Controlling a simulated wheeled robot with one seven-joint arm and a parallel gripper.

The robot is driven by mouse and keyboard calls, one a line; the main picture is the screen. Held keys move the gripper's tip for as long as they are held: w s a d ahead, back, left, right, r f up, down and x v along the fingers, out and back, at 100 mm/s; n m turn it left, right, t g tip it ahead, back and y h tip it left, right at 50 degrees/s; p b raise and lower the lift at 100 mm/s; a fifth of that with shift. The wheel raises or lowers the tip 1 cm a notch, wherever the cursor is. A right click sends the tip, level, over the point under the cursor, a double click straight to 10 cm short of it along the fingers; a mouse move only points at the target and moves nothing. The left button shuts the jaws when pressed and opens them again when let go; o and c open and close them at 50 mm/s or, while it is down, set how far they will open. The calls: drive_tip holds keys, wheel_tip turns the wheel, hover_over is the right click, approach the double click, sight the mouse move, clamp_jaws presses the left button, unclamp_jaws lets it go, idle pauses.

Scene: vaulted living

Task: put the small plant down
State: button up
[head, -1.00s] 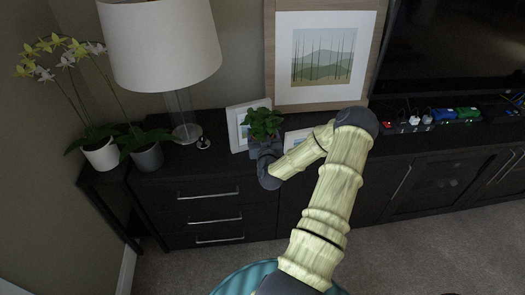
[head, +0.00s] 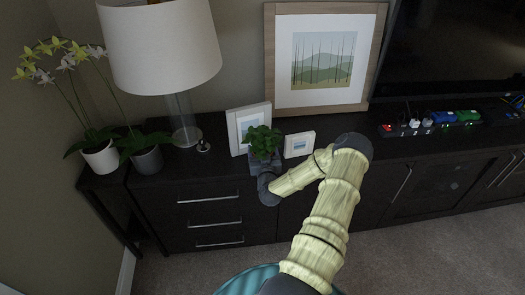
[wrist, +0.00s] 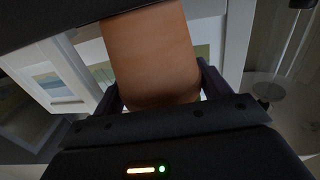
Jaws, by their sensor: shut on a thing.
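The small plant (head: 263,141) has bushy green leaves and is held in my gripper (head: 264,160) over the front part of the dark cabinet top (head: 225,151). In the wrist view its plain terracotta-brown pot (wrist: 150,55) sits between my two fingers, which are shut on it. In the head view the pot is mostly hidden by the leaves and my gripper. I cannot tell whether the pot touches the cabinet top.
Behind the plant stand a white picture frame (head: 245,127), a smaller frame (head: 299,144) and a large wooden frame (head: 322,60).

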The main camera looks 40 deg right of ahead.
drive_tip(key=o, duration=1.3)
drive_tip(key=shift+r, duration=0.1)
drive_tip(key=v, duration=1.2)
drive_tip(key=shift+s+b, duration=0.1)
drive_tip(key=shift+b, duration=0.3)
